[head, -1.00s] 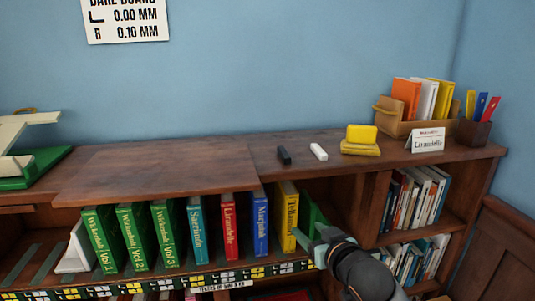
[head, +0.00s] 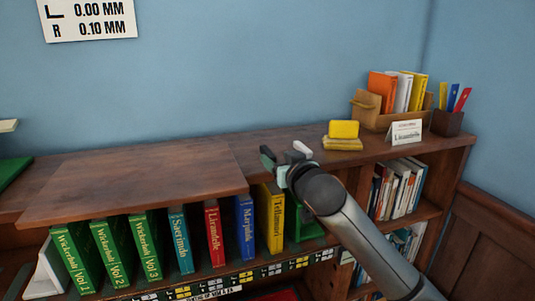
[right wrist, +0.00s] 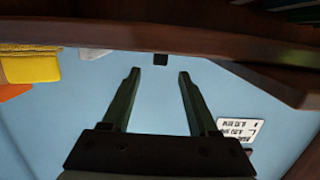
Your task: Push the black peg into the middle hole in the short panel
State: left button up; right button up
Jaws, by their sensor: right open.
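The black peg (head: 267,153) lies on top of the bookcase and shows just beyond my right gripper. In the right wrist view, which is upside down, the black peg (right wrist: 160,59) is just past the gap between the two fingertips. My right gripper (head: 276,166) is open and empty; its two fingers also show in the right wrist view (right wrist: 159,73). I cannot tell whether the fingers touch the peg. I cannot make out the short panel or its middle hole in either view. My left gripper is not in view.
A white block (head: 302,149) lies close to the right of the peg. Yellow blocks (head: 343,136), a name card (head: 405,132) and a wooden book holder (head: 367,104) stand farther right. Books such as the yellow one (head: 271,218) fill the shelf below. The bookcase top (head: 140,178) is clear to the left.

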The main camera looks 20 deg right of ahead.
aim_at(273, 156)
jog(key=shift+w+a+f+p, duration=0.15)
jog(key=shift+w+f, duration=0.25)
jog(key=shift+w, duration=1)
jog(key=shift+w+d+f+p, duration=0.1)
jog(key=shift+w+f+p, duration=0.2)
jog(key=shift+w, duration=1.05)
grip_shut()
